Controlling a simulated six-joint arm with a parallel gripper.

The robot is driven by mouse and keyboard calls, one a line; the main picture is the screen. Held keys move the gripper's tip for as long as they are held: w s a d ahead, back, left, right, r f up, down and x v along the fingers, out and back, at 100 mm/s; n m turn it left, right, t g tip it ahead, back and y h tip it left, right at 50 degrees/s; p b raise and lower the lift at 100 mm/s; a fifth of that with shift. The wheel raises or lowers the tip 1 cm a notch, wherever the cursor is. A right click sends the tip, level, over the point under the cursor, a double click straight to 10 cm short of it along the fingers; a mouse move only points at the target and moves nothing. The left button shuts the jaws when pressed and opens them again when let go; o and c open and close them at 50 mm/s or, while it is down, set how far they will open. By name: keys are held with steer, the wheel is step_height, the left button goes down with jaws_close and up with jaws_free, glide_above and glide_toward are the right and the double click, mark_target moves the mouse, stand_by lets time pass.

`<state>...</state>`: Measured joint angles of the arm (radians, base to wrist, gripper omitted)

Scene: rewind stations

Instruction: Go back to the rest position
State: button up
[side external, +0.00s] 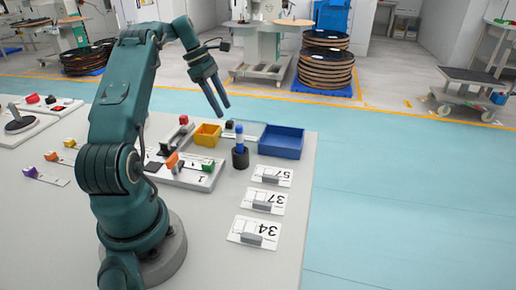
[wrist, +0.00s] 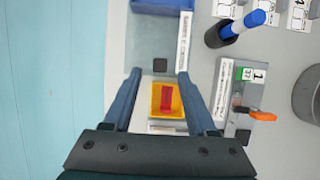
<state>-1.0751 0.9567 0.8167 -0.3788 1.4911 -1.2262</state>
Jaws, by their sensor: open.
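My gripper (side external: 223,110) is open and empty, raised above the table with its fingers pointing down and to the right. In the wrist view its two fingers (wrist: 158,78) stand apart, with the yellow bin (wrist: 156,112) seen between them from above. A red piece (wrist: 166,98) lies inside that bin. In the side view the yellow bin (side external: 207,139) sits on the table below my gripper, with clear air between them.
A blue bin (side external: 281,141), a black holder with a blue marker (side external: 240,150) and a station board with an orange lever (side external: 190,172) stand nearby. Numbered cards (side external: 254,232) lie along the table's right side. The air around my gripper is free.

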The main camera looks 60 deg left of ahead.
steer(key=shift+s+a+r, duration=0.1)
steer(key=shift+s+r, duration=0.05)
steer(key=shift+r, duration=0.15)
steer(key=shift+w+d+r, duration=0.1)
steer(key=shift+w+d, duration=0.15)
steer(key=shift+w, duration=0.05)
steer(key=w+d+r+m+y, duration=0.1)
steer(key=w+d+r+m, duration=0.35)
steer(key=d+r, duration=0.5)
steer(key=s+d+r+m, duration=0.1)
steer(key=d+r+m, duration=0.2)
steer(key=d, duration=0.3)
steer(key=s+d+r+m, duration=0.2)
steer(key=d+m, duration=0.1)
steer(key=d, duration=0.4)
steer(key=s+d+m+t+y, duration=0.1)
steer(key=s+d+m+t, duration=0.1)
steer(key=s+d+m, duration=0.55)
steer(key=s+f+m+y, duration=0.1)
steer(key=s+f+m, duration=0.5)
steer(key=f+m, duration=0.2)
steer(key=shift+s+d+f+m, duration=0.2)
steer(key=shift+s+d+m, duration=0.05)
steer(key=shift+d+m, duration=0.25)
